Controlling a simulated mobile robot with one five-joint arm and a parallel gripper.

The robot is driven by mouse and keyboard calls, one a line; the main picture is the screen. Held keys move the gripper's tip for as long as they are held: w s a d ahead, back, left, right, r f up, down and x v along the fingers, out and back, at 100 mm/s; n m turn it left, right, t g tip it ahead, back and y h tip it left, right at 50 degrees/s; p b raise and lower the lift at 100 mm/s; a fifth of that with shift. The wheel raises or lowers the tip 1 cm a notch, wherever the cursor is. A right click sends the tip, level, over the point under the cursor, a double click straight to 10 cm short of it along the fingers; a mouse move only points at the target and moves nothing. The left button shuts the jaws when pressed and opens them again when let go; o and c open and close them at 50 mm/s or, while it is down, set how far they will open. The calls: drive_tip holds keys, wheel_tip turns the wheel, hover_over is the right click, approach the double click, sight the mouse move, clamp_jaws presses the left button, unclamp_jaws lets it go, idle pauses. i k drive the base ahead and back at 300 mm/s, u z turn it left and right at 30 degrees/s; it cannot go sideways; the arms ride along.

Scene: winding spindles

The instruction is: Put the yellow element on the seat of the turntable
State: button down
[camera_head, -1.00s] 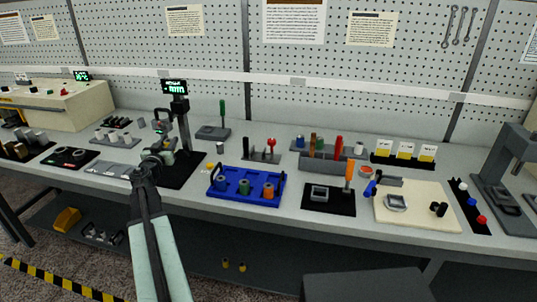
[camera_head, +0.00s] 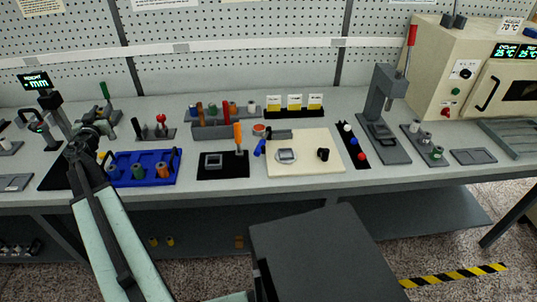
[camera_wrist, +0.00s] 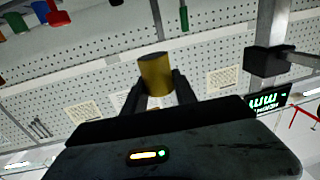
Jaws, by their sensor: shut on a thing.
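My gripper (camera_wrist: 156,92) is shut on the yellow element (camera_wrist: 154,75), a dull yellow cylinder held between the two fingertips in the wrist view. In the head view my gripper (camera_head: 97,129) is at the left, over the bench near the height gauge (camera_head: 50,105). The element in its jaws cannot be made out there. I cannot tell for sure which item is the turntable or where its seat is.
A blue tray (camera_head: 148,180) with coloured spools is right of my gripper. A black mat (camera_head: 208,172) with an orange-handled tool, a cream board (camera_head: 320,160) and a lever press (camera_head: 385,110) stand farther right. A dark grey panel (camera_head: 310,250) is in front of the bench.

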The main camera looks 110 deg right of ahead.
sight(286, 154)
drive_tip(key=z, duration=0.5)
drive_tip(key=k, duration=2.4)
drive_tip(key=u, duration=0.6)
